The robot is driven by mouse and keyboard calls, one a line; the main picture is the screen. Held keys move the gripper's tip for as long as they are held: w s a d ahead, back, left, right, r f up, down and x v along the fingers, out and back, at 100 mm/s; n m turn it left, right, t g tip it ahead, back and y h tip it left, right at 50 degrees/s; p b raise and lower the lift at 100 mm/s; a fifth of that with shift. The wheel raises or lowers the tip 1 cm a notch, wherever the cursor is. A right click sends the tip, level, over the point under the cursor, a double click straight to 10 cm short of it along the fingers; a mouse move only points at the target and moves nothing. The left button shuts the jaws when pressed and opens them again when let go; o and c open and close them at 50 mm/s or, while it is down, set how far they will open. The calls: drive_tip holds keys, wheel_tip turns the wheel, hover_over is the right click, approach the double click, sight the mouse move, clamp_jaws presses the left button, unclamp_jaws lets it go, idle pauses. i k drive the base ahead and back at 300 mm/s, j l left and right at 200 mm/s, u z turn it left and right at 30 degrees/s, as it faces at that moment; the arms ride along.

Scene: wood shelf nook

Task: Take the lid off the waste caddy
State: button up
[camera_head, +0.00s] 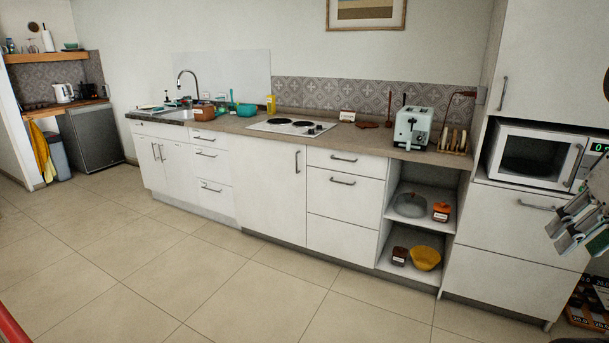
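No thing in view can be told for certain as the waste caddy. A small brown box-shaped container (204,112) stands on the counter just right of the sink; it is too small in the picture to tell whether it has a lid. A grey bin (57,155) stands on the floor at the far left, beside the dark cabinet and partly behind a yellow towel.
The long counter (345,134) carries a hob (291,126), a toaster (412,127) and small items. Open shelves below hold a yellow bowl (425,258) and labelled containers. A microwave (537,155) is at right. The tiled floor (190,270) in front is clear.

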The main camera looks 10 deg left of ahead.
sight(207, 113)
drive_tip(key=i+j+u, duration=0.1)
drive_tip(key=i+u, duration=0.35)
drive_tip(key=i, duration=0.25)
drive_tip(key=i+l+u, duration=0.2)
drive_tip(key=i+u, duration=0.25)
drive_tip(key=i, duration=0.25)
drive_tip(key=i+j+u, duration=0.2)
drive_tip(key=i, duration=0.3)
drive_tip(key=i+u, duration=0.25)
drive_tip(key=i, duration=0.25)
drive_tip(key=i+l+u, duration=0.2)
drive_tip(key=i, duration=0.3)
drive_tip(key=i+u, duration=0.2)
drive_tip(key=i, duration=0.3)
drive_tip(key=i+l+u, duration=0.25)
drive_tip(key=i, duration=0.2)
drive_tip(key=i+j+u, duration=0.15)
drive_tip(key=i, duration=1.25)
drive_tip(key=i+z, duration=0.7)
drive_tip(key=z, duration=0.15)
drive_tip(key=i+z, duration=0.2)
drive_tip(key=z, duration=0.25)
drive_tip(key=i+z, duration=0.25)
drive_tip(key=z, duration=0.25)
drive_tip(key=i+j+z, duration=0.1)
drive_tip(key=z, duration=0.35)
drive_tip(key=i, duration=0.1)
